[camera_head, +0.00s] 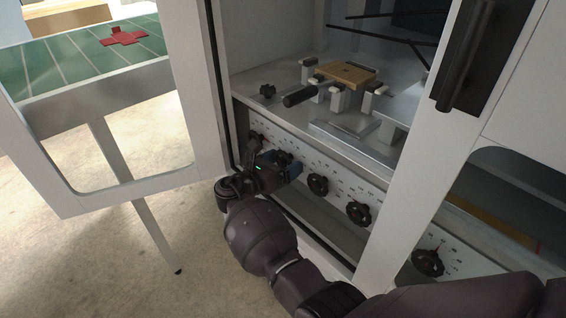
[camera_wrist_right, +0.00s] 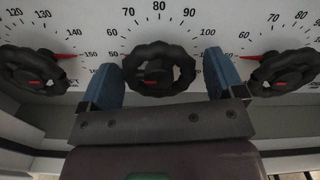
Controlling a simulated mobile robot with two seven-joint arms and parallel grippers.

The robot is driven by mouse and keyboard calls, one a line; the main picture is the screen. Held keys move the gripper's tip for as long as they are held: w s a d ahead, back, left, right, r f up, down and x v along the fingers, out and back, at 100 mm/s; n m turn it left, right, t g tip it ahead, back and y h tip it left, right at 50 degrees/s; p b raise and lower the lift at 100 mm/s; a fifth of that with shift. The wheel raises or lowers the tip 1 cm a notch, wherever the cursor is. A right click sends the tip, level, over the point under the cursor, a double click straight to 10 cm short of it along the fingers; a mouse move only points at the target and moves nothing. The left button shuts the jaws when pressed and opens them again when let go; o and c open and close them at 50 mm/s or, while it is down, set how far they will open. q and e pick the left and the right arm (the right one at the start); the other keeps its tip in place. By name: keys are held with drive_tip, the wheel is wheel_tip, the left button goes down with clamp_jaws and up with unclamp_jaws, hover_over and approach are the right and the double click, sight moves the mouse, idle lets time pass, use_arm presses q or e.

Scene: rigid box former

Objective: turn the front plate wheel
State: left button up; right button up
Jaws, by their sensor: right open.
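Several black hand wheels sit in a row on the white scaled panel of the machine. I cannot tell by a label which is the front plate wheel. My right gripper (camera_head: 287,164) is at the panel, in front of a wheel it partly hides. In the right wrist view, the two blue fingers of the right gripper (camera_wrist_right: 166,78) are open on either side of the middle wheel (camera_wrist_right: 158,54), whose scale reads about 50 to 100. I cannot tell whether they touch it. Wheels stand left (camera_wrist_right: 38,72) and right (camera_wrist_right: 285,75) of it. My left gripper is not in view.
Above the panel, a wooden block (camera_head: 345,73) rests on metal supports inside the machine. Other wheels (camera_head: 318,184) (camera_head: 358,213) (camera_head: 428,262) continue to the right. An open white door (camera_head: 190,90) stands left, and a white frame post (camera_head: 418,170) stands right.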

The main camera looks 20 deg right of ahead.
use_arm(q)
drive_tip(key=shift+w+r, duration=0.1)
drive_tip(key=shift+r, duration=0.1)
use_arm(e)
drive_tip(key=shift+d, duration=0.15)
drive_tip(key=c, duration=0.9)
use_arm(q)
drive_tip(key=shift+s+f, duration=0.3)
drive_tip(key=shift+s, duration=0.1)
